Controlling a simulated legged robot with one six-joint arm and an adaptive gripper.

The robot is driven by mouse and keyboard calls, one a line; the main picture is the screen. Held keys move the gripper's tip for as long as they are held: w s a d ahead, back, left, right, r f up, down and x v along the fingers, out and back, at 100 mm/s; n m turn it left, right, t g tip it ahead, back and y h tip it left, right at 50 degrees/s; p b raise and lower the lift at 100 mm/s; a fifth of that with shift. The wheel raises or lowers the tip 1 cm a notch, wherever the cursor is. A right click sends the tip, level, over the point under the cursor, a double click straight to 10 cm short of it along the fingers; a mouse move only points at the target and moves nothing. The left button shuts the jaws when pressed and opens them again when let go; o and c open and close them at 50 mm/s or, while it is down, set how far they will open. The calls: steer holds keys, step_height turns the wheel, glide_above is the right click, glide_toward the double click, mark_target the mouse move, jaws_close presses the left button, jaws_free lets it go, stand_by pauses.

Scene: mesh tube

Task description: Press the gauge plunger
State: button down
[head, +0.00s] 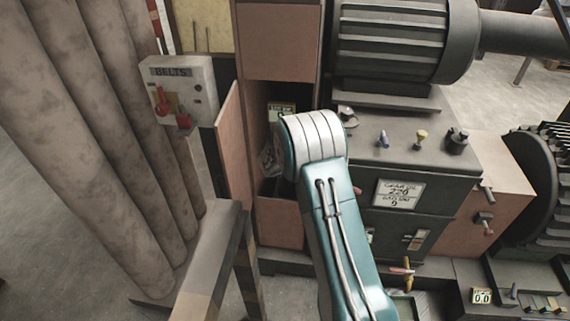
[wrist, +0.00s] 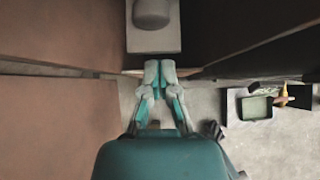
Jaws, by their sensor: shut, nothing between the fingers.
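In the wrist view, my gripper (wrist: 160,73) is shut and empty, its two pale fingertips together. Just beyond the tips is a grey block with a rounded grey knob (wrist: 151,12) at the top edge of the view. It may be the gauge plunger; I cannot tell for sure. A gap shows between the fingertips and the knob. In the head view, a small lit gauge display (head: 281,110) sits inside the open reddish cabinet, just above my arm's wrist. My arm hides most of the cabinet's inside and the gripper there.
Cabinet walls stand close on both sides of my gripper, with an open reddish door (head: 235,145) at the left. A BELTS switch box (head: 184,90) and thick pipes (head: 95,130) are further left. A grey machine with small levers and a GEAR OIL sign (head: 398,194) stands right.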

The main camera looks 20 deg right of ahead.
steer(key=v, duration=0.8)
steer(key=shift+a, duration=0.35)
steer(key=shift+s+a, duration=0.1)
steer(key=shift+a, duration=0.2)
